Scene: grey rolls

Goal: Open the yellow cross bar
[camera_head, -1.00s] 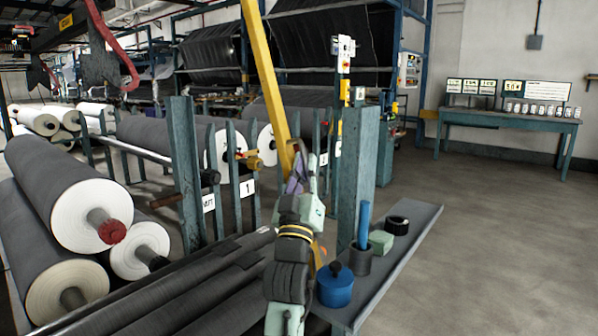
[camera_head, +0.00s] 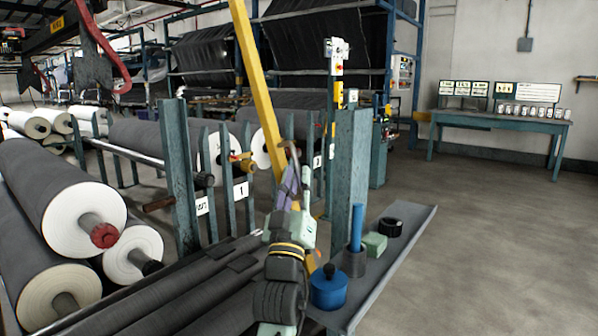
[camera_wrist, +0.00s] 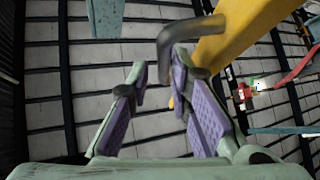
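The yellow cross bar (camera_head: 251,55) stands raised and steeply tilted, its upper end leaning left out of the head view. Its lower part passes behind my gripper (camera_head: 290,170), beside the blue-green post (camera_head: 349,165). In the wrist view the yellow bar (camera_wrist: 245,35) crosses the upper right. A bent grey handle (camera_wrist: 188,34) sticks out from it and curves down at the fingertips. My gripper (camera_wrist: 160,65) has its purple-padded fingers spread, with the handle's end between or just past the tips. I cannot tell whether they touch.
Grey rolls (camera_head: 60,200) are stacked at the left. A narrow shelf (camera_head: 405,232) at the right of my arm holds a blue pot (camera_head: 328,290), a cup with a blue rod, a green block and a black ring. The floor (camera_head: 480,230) at the right is clear.

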